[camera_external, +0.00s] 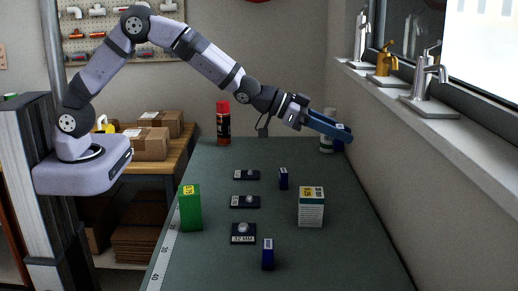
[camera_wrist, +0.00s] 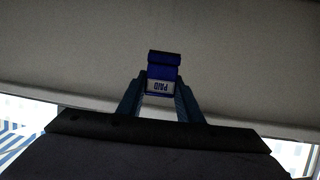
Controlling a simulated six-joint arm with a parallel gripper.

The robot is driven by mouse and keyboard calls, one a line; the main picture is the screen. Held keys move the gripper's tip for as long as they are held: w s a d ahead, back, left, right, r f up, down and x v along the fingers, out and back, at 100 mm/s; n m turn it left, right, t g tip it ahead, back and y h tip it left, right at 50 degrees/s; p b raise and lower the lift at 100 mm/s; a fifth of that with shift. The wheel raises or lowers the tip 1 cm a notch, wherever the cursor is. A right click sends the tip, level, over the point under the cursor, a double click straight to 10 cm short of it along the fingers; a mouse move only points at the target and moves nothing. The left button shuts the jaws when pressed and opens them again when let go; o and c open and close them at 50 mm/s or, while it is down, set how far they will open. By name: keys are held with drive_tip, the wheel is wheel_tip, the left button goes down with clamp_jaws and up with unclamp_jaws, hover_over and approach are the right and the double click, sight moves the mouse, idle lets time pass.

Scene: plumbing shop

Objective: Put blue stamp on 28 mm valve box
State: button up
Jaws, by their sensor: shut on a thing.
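My gripper (camera_external: 344,134) is raised over the far right of the green table, near the right wall. It is shut on a blue stamp (camera_wrist: 162,74) labelled PAID, seen between the fingers in the wrist view; in the external view the stamp (camera_external: 339,147) is partly hidden by the fingers. Three flat black boxes with round silvery knobs lie in a column mid-table: the near box (camera_external: 243,238) reads 32 MM. The labels on the middle box (camera_external: 245,202) and the far box (camera_external: 246,175) are too small to read.
Two other dark blue stamps stand on the table, one far (camera_external: 283,179) and one near (camera_external: 268,256). A green carton (camera_external: 190,210) stands left, a white-yellow carton (camera_external: 311,211) right. A red spray can (camera_external: 223,124) and a white bottle (camera_external: 327,146) stand at the back.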

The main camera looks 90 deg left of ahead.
drive_tip(key=s+d+r, duration=0.3)
drive_tip(key=d, duration=0.1)
drive_tip(key=n+y, duration=0.2)
hover_over(312, 192)
wheel_tip(312, 192, down, 5)
drive_tip(key=shift+s, duration=0.1)
drive_tip(key=shift+f+p, duration=1.45)
drive_tip(key=shift+f, duration=3.5)
drive_tip(key=shift+f, duration=0.15)
drive_tip(key=o, duration=1)
drive_tip(key=shift+o, duration=0.2)
